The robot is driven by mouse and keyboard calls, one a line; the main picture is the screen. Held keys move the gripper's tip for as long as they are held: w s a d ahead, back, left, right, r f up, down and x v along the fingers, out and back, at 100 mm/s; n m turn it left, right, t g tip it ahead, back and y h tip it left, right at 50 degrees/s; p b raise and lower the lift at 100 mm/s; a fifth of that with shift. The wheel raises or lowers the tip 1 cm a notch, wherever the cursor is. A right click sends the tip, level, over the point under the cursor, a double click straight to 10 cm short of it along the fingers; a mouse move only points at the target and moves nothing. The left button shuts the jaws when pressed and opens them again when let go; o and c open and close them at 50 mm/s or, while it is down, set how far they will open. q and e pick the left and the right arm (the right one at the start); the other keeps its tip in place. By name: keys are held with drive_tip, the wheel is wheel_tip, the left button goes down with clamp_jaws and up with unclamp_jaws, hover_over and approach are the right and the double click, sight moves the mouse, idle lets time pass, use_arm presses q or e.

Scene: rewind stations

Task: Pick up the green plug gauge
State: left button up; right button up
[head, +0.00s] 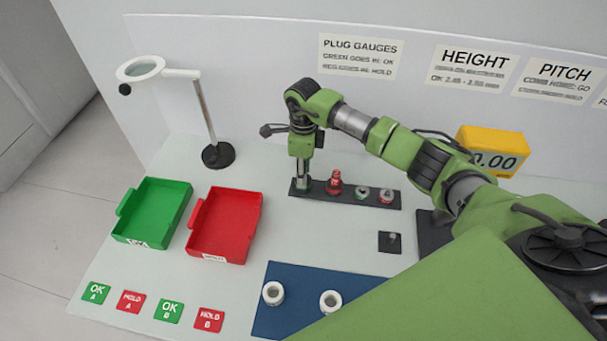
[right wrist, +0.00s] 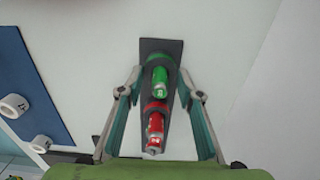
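The green plug gauge (right wrist: 160,80) stands in a dark rack (right wrist: 165,45), at the end farthest from my arm. In the head view it is mostly hidden by my right gripper (head: 303,172), which points down over the rack's left end. In the right wrist view my right gripper (right wrist: 161,77) is open, with one finger on each side of the green gauge; I cannot tell whether they touch it. A red plug gauge (head: 334,182) stands beside it in the rack and also shows in the right wrist view (right wrist: 154,125). My left gripper is not in view.
Two smaller pieces (head: 362,193) sit further right in the rack. Green (head: 152,208) and red (head: 225,222) trays lie left. A blue mat (head: 300,310) holds white rings (head: 273,293). A magnifier stand (head: 218,154) and yellow display (head: 490,150) stand behind.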

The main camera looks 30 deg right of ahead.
clamp_jaws()
drive_tip(key=shift+r, duration=0.1)
